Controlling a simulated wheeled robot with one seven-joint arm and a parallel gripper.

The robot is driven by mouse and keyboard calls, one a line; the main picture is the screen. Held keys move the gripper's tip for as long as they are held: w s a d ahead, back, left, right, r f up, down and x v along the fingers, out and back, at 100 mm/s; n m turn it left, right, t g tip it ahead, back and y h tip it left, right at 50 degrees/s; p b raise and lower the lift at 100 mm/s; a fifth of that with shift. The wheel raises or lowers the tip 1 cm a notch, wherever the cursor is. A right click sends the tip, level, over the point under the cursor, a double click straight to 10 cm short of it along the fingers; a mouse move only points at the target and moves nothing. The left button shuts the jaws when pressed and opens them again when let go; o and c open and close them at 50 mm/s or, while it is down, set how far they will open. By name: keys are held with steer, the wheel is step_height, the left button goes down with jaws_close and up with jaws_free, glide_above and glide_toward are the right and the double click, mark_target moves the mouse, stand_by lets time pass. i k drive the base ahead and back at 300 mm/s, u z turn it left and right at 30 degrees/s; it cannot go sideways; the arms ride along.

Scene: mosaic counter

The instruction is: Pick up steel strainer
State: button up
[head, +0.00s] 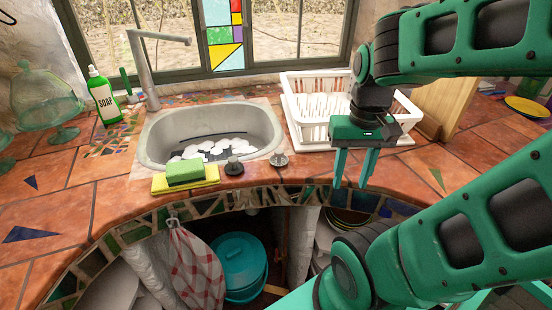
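A small round metallic piece with a knob (279,159), which looks like the steel strainer, sits on the tiled counter at the front right of the sink. A similar, darker knobbed piece (234,166) sits to its left, near the sink's front rim; which of the two is the strainer is not fully clear at this size. My gripper (354,168) points down near the counter's front edge, to the right of both pieces and apart from them. Its two green fingers are spread with nothing between them.
A sink (158,134) holds pale pieces. A green sponge (185,171) lies on a yellow cloth (208,182) to the left. A white dish rack (300,128) stands behind my gripper. A soap bottle (103,97) and glass jars stand at left.

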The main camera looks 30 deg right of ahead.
mark_target(278, 160)
steer(key=u, duration=0.55)
steer(key=k, duration=1.15)
steer(key=z, duration=0.6)
steer(key=i, duration=1)
steer(key=u, duration=0.05)
